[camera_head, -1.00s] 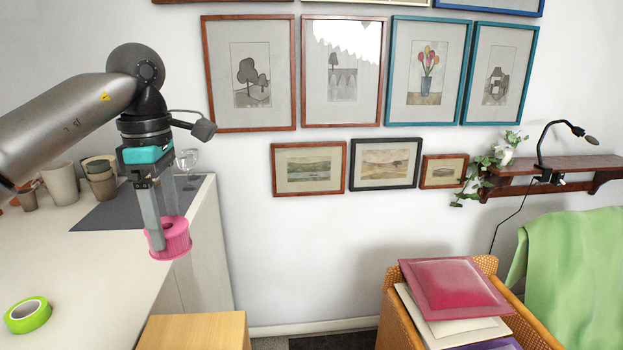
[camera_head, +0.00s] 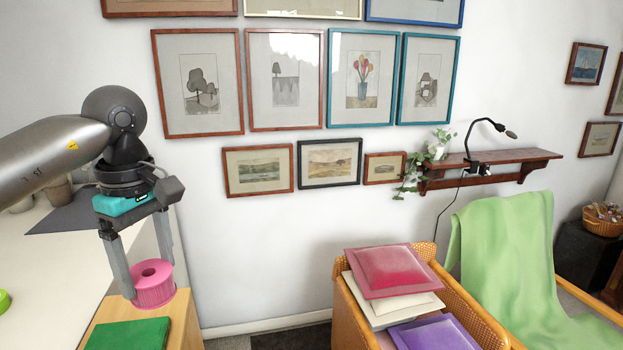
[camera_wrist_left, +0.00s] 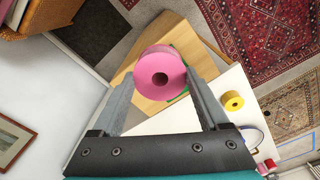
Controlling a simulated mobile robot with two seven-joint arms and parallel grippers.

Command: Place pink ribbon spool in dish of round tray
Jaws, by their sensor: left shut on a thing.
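The pink ribbon spool (camera_head: 154,286) is held between the fingers of my left gripper (camera_head: 150,279) in the head view. My left gripper is shut on it. The spool appears above or at the near edge of a light wooden cabinet; I cannot tell its height over it. In the left wrist view the spool (camera_wrist_left: 160,74) sits between the two fingertips (camera_wrist_left: 160,85), its hollow core facing the camera. No round tray with a dish shows in either view. My right gripper is not in view.
A white counter (camera_head: 50,265) with cups stands at left. A wooden cabinet (camera_head: 185,316) bears a green book (camera_head: 130,335). A wicker chair (camera_head: 350,325) holds several cushions (camera_head: 385,270). A green blanket (camera_head: 510,260) drapes a seat at right. A yellow roll (camera_wrist_left: 232,101) shows in the left wrist view.

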